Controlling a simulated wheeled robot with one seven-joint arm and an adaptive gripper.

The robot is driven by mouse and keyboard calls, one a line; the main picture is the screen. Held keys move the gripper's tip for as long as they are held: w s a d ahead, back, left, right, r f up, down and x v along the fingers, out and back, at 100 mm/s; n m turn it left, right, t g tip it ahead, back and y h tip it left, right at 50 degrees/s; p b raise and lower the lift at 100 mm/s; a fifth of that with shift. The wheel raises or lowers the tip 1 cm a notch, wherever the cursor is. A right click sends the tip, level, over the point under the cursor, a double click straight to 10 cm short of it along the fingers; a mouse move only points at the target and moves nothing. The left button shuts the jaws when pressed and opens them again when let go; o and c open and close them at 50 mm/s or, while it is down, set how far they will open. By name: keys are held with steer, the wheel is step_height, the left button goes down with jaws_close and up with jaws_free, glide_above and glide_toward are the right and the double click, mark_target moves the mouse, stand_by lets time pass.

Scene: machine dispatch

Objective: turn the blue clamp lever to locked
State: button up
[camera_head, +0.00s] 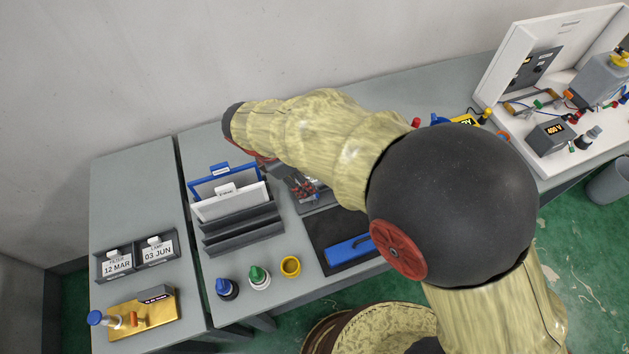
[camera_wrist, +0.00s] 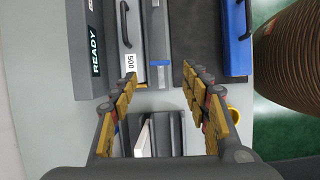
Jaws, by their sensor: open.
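In the wrist view my gripper (camera_wrist: 159,76) is open and empty, with one finger on each side of the picture. A small blue bar (camera_wrist: 160,62), which looks like the clamp lever, lies crosswise on a narrow grey strip just beyond the fingertips, between their lines. I cannot tell its height gap to the fingers or its locked or unlocked position. The grey fixture beside it bears a "500" label (camera_wrist: 129,66) and a dark "READY" sign (camera_wrist: 95,50). In the head view my arm hides the gripper and most of this fixture; only some of its metal parts (camera_head: 305,188) show.
Blue, green and yellow caps (camera_head: 290,266) sit at the front edge. A white machine panel (camera_head: 520,60) stands far right.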

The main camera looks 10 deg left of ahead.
steer(key=b, duration=0.1)
glide_above(314, 197)
step_height(314, 197, down, 7)
steer(key=shift+w+a+f, duration=0.1)
steer(key=shift+w+a, duration=0.05)
steer(key=shift+c, duration=1.1)
steer(key=c, duration=0.9)
steer(key=shift+c, duration=0.2)
